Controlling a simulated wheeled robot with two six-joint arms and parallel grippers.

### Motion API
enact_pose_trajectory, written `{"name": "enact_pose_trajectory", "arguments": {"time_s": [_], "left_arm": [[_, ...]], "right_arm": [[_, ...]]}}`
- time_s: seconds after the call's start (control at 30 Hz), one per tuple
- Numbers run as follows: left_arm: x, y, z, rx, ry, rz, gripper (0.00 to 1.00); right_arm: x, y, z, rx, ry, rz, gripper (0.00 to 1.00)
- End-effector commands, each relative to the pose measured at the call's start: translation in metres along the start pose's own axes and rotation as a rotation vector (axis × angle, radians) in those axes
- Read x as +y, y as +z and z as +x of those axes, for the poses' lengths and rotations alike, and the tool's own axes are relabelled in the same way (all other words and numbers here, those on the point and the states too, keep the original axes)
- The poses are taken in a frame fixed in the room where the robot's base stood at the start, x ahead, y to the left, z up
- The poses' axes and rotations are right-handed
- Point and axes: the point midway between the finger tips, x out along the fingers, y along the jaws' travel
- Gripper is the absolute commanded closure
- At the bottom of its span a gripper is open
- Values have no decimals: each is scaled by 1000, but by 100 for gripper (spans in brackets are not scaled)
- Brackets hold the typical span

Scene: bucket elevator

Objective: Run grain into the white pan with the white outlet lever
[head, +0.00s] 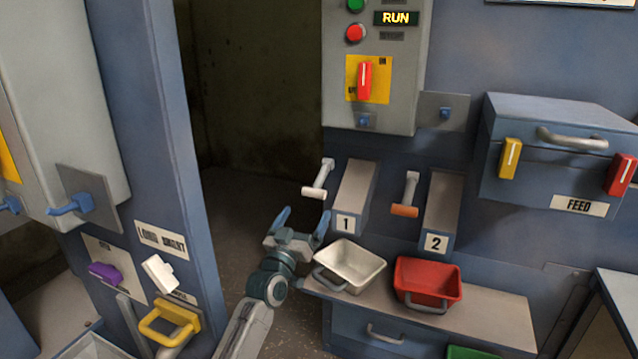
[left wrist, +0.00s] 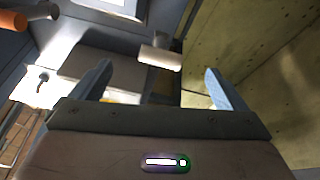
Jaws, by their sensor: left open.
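The white outlet lever (head: 318,180) sticks out of the blue wall left of spout 1 (head: 352,197). The white pan (head: 350,267) stands upright on the ledge below spout 1; I see no grain in it. My left gripper (head: 303,220) is open and empty, below the lever and left of the spout, fingers pointing up. In the left wrist view the lever's white grip (left wrist: 160,57) appears between and beyond the two fingertips (left wrist: 157,77), with no visible contact. My right gripper is not in view.
An orange-tipped lever (head: 405,208) sits beside spout 2 (head: 440,212), with a red pan (head: 428,283) below it. Above is a control box with a lit RUN sign (head: 396,18) and a red switch (head: 365,77). A blue post (head: 160,130) stands left of my arm.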

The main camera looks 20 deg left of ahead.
Motion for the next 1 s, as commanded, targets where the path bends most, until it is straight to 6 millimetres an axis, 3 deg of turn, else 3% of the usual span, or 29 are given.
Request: {"name": "enact_pose_trajectory", "arguments": {"time_s": [0.27,0.7,1.0], "left_arm": [[-2,-6,26,24,-3,-4,5],[-2,-6,97,22,-3,-3,5],[-2,-8,114,20,-3,-2,5]], "right_arm": [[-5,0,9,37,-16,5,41],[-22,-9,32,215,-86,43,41],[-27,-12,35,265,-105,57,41]]}}
